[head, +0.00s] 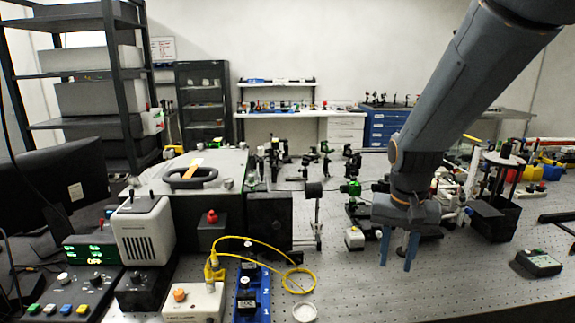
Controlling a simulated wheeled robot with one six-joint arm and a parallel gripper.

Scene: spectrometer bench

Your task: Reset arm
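My arm reaches in from the upper right of the head view and bends down at its wrist. My gripper (397,262) points down over the perforated optical bench (370,295), right of centre. Its two blue fingers are spread apart with a gap between them. Nothing shows held between them. I cannot tell how far the fingertips are above the bench top.
A white-topped box with a ring handle (187,173) stands at left. A yellow cable (296,275), blue rail (247,300) and white ring (305,312) lie front centre. A black device (537,263) sits at right. Optics stand behind my gripper; bench in front is clear.

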